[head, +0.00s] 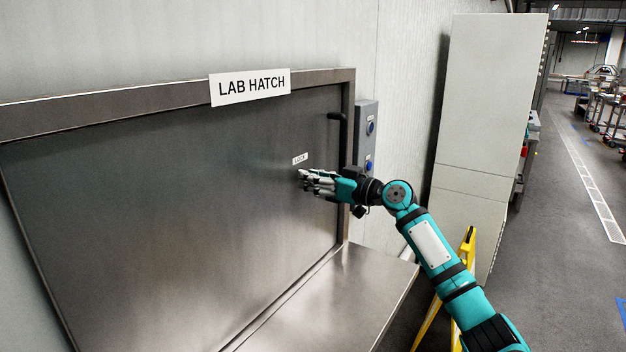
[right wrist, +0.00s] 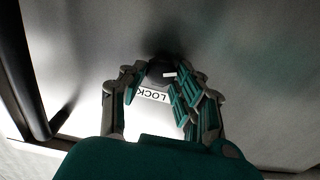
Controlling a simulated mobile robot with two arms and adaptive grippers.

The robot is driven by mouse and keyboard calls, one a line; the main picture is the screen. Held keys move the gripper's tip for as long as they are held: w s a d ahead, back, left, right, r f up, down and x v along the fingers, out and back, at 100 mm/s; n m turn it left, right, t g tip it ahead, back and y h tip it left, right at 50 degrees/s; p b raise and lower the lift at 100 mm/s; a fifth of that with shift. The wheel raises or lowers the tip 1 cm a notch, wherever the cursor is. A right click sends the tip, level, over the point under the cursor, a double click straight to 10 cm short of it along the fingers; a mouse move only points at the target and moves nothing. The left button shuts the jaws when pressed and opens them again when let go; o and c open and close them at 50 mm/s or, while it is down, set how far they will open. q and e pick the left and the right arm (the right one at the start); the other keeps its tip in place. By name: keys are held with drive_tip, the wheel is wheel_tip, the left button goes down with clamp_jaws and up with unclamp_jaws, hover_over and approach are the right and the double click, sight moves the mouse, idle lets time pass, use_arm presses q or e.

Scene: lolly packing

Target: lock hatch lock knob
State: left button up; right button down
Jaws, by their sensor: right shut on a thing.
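The lab hatch (head: 180,200) is a large dark metal panel in a steel frame, under a white LAB HATCH sign (head: 250,87). A small LOCK label (head: 300,158) is on the panel; it also shows upside down in the right wrist view (right wrist: 153,95). The lock knob (right wrist: 160,72) is dark and round with a white mark, beside the label. My right gripper (head: 304,180) is at the panel just below the label and hides the knob in the head view. In the right wrist view its fingers (right wrist: 159,78) are shut on the knob. My left gripper is not in view.
A dark handle (head: 336,116) is at the hatch's right edge; a dark bar shows in the right wrist view (right wrist: 22,85). A grey control box (head: 366,135) is on the wall. A steel shelf (head: 340,300) juts out below the hatch. A yellow stand (head: 468,246) is behind my right arm.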

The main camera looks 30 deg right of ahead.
drive_tip(key=shift+d+f+m+p, duration=0.15)
drive_tip(key=shift+m+p, duration=2.2)
drive_tip(key=shift+m, duration=3.3)
drive_tip(key=shift+d+f+m+p, duration=0.15)
drive_tip(key=shift+m+p, duration=2.2)
drive_tip(key=shift+m, duration=3.3)
drive_tip(key=shift+a, duration=0.1)
